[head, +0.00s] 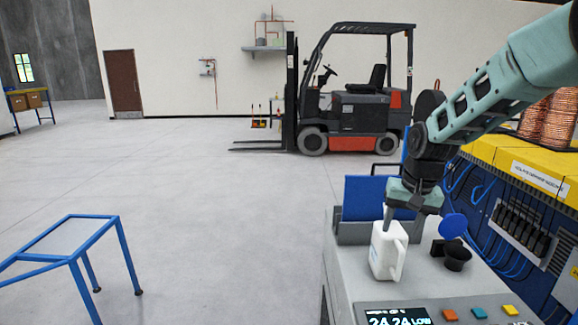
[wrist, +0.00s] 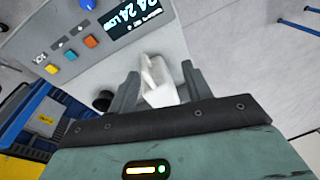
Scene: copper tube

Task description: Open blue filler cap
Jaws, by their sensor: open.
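The blue filler cap (head: 453,226) is a round blue disc. It stands raised and tilted above the black filler neck (head: 457,259), whose mouth shows uncovered. A black round part, apparently the neck, also shows in the wrist view (wrist: 103,101). My gripper (head: 388,216) points down over a white jug (head: 385,252), left of the cap and apart from it. In the wrist view my gripper (wrist: 160,69) is open, with a finger on each side of the white jug (wrist: 160,84). I cannot tell whether the fingers touch it.
The grey machine top (head: 420,278) carries a panel with a display (head: 398,316) and coloured buttons. A blue panel (head: 362,197) stands behind the jug. A yellow and blue machine (head: 510,178) is close on the right. Open floor lies left, past a blue-framed table (head: 78,240).

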